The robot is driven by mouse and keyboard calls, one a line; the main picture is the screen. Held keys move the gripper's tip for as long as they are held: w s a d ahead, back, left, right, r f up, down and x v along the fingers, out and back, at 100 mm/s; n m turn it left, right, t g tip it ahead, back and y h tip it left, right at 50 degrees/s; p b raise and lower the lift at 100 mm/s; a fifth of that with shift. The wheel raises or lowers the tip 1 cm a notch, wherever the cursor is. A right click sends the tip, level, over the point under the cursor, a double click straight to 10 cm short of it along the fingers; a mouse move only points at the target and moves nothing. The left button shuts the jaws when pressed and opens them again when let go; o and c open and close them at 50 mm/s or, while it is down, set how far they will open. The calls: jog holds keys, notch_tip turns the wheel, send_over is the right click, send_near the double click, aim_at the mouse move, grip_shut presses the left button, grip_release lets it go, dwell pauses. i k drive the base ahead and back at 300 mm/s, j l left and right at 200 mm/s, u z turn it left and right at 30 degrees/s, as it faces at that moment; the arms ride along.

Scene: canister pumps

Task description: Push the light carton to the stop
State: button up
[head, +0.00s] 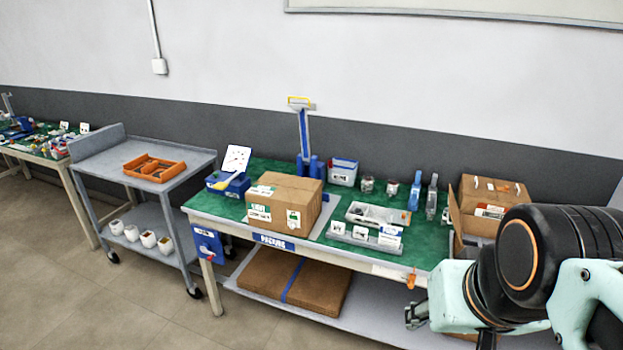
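A closed brown cardboard carton (296,189) with white labels sits on the green mat, toward the left half of the packing table (380,270), near its front edge. I cannot read the labels or tell its weight. A second carton (455,222), open on top, stands at the table's right end, partly hidden behind my arm. I cannot make out which part is the stop. My gripper (416,314) shows small and dark at the lower right, in front of the table and well apart from the closed carton. Its fingers are too small and partly hidden to judge.
A grey tray (376,216) and small parts bins lie right of the closed carton. A blue bin (228,184) is on its left, and a blue post (304,135) stands behind. A grey cart (195,160) with an orange tray stands left. Flat cardboard lies on the lower shelf.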

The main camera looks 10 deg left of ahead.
aim_at(276, 201)
jog(key=z, duration=0.85)
jog(key=i+l+u, duration=0.1)
jog(key=l, duration=0.2)
jog(key=i+l+u, duration=0.15)
jog(key=l, duration=0.15)
jog(key=l+u, duration=0.1)
jog(key=l, duration=0.2)
jog(key=u, duration=1.5)
jog(key=i+l, duration=0.1)
jog(key=i, duration=0.6)
jog(key=j+u, duration=0.05)
